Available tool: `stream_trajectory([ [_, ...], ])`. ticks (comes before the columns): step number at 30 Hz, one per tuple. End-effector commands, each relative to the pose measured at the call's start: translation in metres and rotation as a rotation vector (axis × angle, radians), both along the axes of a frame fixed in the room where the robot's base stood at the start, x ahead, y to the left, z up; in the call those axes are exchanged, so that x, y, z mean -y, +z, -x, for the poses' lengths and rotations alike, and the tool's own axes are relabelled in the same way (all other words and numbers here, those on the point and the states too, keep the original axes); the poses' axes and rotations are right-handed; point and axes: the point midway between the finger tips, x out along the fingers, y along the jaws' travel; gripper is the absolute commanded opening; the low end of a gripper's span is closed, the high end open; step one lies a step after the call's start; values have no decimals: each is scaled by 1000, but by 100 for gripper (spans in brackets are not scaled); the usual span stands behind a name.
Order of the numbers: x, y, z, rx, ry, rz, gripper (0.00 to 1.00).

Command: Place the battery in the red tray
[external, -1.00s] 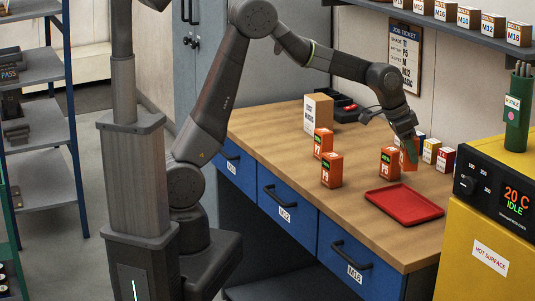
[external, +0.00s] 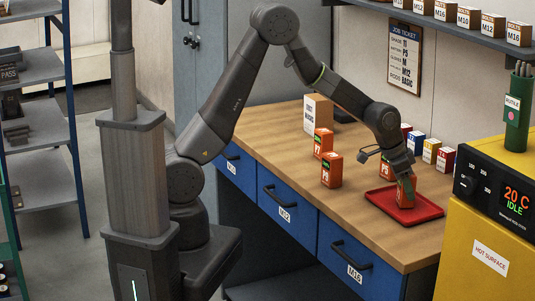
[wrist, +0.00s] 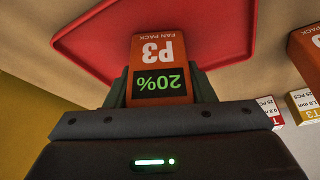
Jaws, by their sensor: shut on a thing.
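The battery, an orange pack marked P3, FAN PACK and 20% (wrist: 160,65), is held in my gripper (wrist: 160,95); its label appears upside down in the wrist view. In the external view my gripper (external: 405,180) points down, shut on this battery (external: 404,197), over the red tray (external: 432,212). The battery's lower end is within the tray's outline; I cannot tell whether it touches the tray floor. The red tray also shows in the wrist view (wrist: 85,45), behind the battery. The held battery looks roughly upright.
Another orange pack (external: 385,168) stands just behind the tray, partly hidden by my gripper. Two more orange packs (external: 323,143) (external: 332,172) stand to the left. Small boxes (external: 430,151) line the wall side. A yellow unit (external: 485,235) is close on the right.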

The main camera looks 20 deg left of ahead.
Motion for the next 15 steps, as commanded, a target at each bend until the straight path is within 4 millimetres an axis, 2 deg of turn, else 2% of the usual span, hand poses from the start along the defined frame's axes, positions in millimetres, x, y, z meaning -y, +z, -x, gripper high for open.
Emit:
stream_trajectory([
  [6,0,-4,0,0,0,1,16],
  [7,0,-3,0,0,0,0,55],
  [9,0,-2,0,0,0,0,69],
  [15,0,-2,0,0,-1,0,71],
])
